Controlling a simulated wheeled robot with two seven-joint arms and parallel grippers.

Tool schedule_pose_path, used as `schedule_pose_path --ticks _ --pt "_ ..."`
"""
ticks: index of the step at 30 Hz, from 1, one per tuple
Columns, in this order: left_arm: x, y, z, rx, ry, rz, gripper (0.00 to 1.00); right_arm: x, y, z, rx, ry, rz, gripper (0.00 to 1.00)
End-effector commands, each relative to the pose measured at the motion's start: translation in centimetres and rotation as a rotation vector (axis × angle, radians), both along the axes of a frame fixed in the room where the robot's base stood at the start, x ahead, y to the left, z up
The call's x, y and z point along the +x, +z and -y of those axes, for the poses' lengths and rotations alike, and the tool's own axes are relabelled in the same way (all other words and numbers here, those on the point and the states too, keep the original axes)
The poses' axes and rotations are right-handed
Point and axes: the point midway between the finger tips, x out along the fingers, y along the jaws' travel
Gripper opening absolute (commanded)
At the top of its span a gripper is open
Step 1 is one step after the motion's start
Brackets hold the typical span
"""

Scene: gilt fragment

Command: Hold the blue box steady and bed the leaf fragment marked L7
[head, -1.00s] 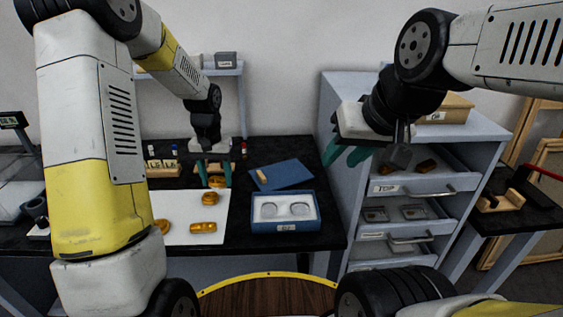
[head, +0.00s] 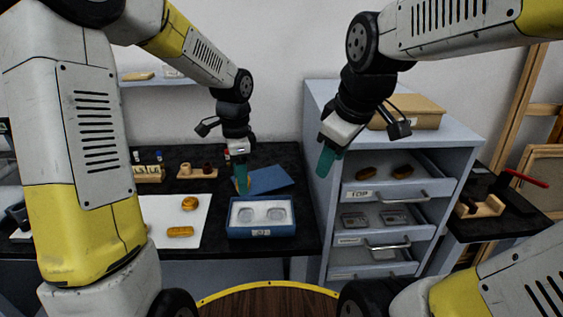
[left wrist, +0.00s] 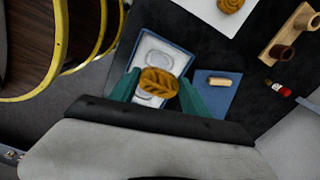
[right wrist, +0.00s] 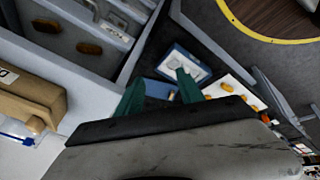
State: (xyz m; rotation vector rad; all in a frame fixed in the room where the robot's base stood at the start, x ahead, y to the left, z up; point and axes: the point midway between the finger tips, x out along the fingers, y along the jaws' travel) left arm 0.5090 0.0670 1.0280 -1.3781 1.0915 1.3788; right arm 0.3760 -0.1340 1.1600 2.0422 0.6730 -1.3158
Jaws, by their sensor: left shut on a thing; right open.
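The blue box (head: 287,231) stands open on the dark table, with a pale insert holding two rounded recesses. It also shows in the left wrist view (left wrist: 186,62) and right wrist view (right wrist: 163,69). My left gripper (head: 242,180) is shut on a golden, ridged leaf fragment (left wrist: 158,82), held above the table behind the box in the head view. The fragment hides part of the box in the left wrist view. No L7 mark is readable on it. My right gripper (head: 328,160) is open and empty, in the air by the cabinet, apart from the box.
Golden fragments (head: 189,204) (head: 180,231) lie on a white sheet (head: 160,214) left of the box. A flat blue panel (head: 272,179) lies behind the box. The cabinet (head: 316,205) with open drawers stands at right. A wooden holder (head: 197,173) stands at the back.

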Motion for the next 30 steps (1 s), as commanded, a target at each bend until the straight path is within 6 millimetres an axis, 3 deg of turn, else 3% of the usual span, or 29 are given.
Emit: schedule_pose_path --ticks 9,21,25,30 --pt "0.0 0.0 0.0 0.000 0.002 0.000 0.16 5.5 -3.4 -1.9 -0.324 0.808 -0.107 0.45" --pt "0.0 0.0 0.0 0.000 0.002 0.000 0.16 11.4 -9.6 -5.2 -0.483 1.843 -0.146 0.45" --pt "0.0 0.0 0.0 0.000 0.002 0.000 0.16 12.5 -11.1 -6.0 -0.489 2.077 -0.124 0.45" --pt "0.0 0.0 0.0 0.000 0.002 0.000 0.16 13.1 -12.2 -6.6 -0.488 2.236 -0.100 0.45"
